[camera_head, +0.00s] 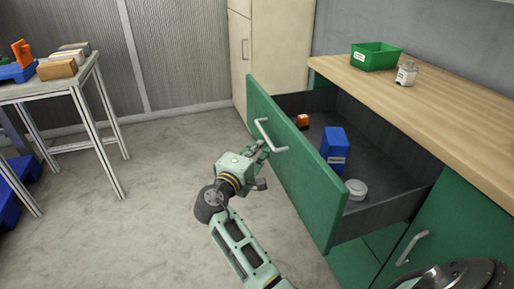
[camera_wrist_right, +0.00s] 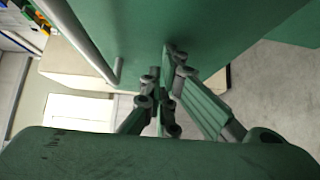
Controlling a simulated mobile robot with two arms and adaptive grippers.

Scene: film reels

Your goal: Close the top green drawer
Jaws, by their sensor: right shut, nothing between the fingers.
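The top green drawer (camera_head: 295,165) is pulled well out of the cabinet under the wooden worktop. Its front carries a light grey bar handle (camera_head: 268,136). Inside lie a blue box (camera_head: 334,147), a small orange item (camera_head: 303,121) and a round white item (camera_head: 356,188). My right gripper (camera_head: 264,152) is shut and empty, just in front of the drawer face near the handle. In the right wrist view its fingertips (camera_wrist_right: 172,52) are close against the green front (camera_wrist_right: 200,25), beside the handle (camera_wrist_right: 84,50); I cannot tell if they touch. My left gripper is out of view.
A green bin (camera_head: 376,57) and a small jar (camera_head: 406,74) stand on the worktop (camera_head: 440,100). Another green front with a handle (camera_head: 411,248) is below. A table (camera_head: 45,88) with boxes stands at the left. The floor between is clear.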

